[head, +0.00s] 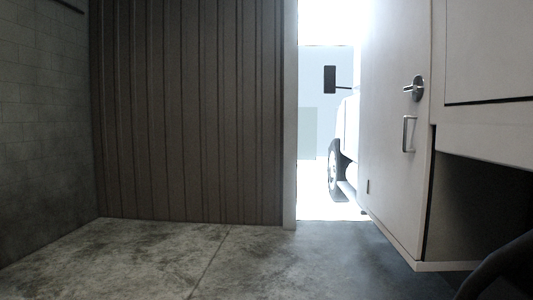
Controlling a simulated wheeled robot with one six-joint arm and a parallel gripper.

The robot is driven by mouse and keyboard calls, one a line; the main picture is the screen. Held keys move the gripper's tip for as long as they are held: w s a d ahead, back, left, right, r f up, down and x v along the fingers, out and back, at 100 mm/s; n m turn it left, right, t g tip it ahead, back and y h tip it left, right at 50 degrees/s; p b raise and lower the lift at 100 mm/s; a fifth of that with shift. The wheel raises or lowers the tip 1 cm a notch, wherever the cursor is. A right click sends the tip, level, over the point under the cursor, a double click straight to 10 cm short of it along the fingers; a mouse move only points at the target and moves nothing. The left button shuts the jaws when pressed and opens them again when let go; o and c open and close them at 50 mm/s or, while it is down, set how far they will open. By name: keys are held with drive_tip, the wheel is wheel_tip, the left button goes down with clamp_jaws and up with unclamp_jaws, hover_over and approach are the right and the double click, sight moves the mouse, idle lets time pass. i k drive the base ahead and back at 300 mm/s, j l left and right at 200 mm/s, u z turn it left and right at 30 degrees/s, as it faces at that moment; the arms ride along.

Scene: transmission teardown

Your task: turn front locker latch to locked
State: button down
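A pale door panel (395,150) stands on the right. It carries a round metal latch with a lever (415,89) near its right edge. The lever points to the left and looks about level. Below the latch is a vertical metal pull handle (408,133). I cannot tell from this view whether the latch is locked. My gripper is not in view.
An open dark compartment (480,205) lies right of the door, with a dark curved shape at the lower right corner. A bright doorway shows a parked white truck (346,140). A brown ribbed wall (190,110) stands behind clear concrete floor (150,260).

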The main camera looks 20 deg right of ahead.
sight(413, 88)
drive_tip(key=z, duration=1.55)
